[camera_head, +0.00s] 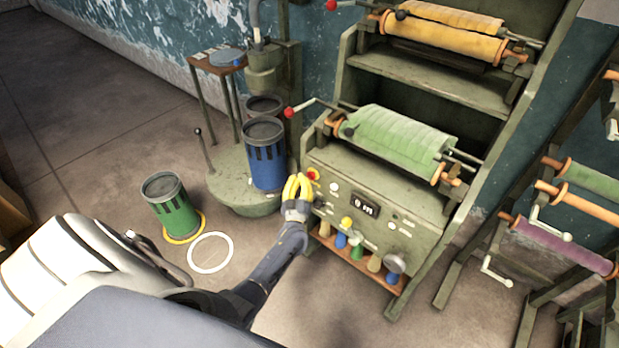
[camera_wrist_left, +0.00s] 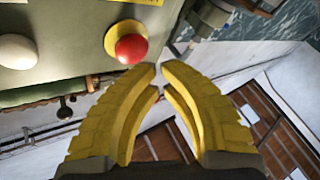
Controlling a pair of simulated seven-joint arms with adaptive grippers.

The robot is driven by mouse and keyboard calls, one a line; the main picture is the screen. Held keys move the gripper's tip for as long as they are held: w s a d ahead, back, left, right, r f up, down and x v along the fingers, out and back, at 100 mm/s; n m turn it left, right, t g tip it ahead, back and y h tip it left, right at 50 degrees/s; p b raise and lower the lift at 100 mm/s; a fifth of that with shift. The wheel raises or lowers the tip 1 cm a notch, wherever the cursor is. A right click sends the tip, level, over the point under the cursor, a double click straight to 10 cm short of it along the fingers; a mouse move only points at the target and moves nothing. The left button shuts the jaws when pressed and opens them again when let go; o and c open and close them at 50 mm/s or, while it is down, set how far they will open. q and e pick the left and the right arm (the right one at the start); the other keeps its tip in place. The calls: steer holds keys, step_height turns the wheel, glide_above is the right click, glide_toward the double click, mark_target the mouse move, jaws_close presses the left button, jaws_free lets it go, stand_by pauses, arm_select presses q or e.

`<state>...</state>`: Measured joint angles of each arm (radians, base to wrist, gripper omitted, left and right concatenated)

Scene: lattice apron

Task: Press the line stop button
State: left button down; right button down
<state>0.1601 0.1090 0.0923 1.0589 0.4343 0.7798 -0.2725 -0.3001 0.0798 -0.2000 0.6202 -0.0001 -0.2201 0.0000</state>
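The red line stop button (camera_head: 312,174) sits on a yellow collar at the upper left of the green machine's front panel. In the left wrist view the red button (camera_wrist_left: 131,48) is just beyond and left of my fingertips. My left gripper (camera_head: 299,177) has yellow fingers and is just left of the button in the head view. In the left wrist view its fingertips (camera_wrist_left: 160,69) nearly meet, with nothing between them. Whether they touch the button cannot be told; a small gap seems to show. My right gripper is not in view.
A roll of green cloth (camera_head: 400,135) lies on top. A blue drum (camera_head: 265,160) stands close left of the gripper, a green drum (camera_head: 170,207) farther left.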

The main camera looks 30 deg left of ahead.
arm_select(q)
steer(key=shift+w+d, duration=0.1)
steer(key=shift+w, duration=0.8)
stand_by(1.4)
steer(key=shift+s, duration=0.2)
stand_by(0.3)
steer(key=shift+s, duration=0.7)
steer(key=shift+s+a, duration=0.25)
steer(key=shift+s, duration=1)
steer(key=shift+s+a, duration=0.2)
steer(key=shift+s, duration=1)
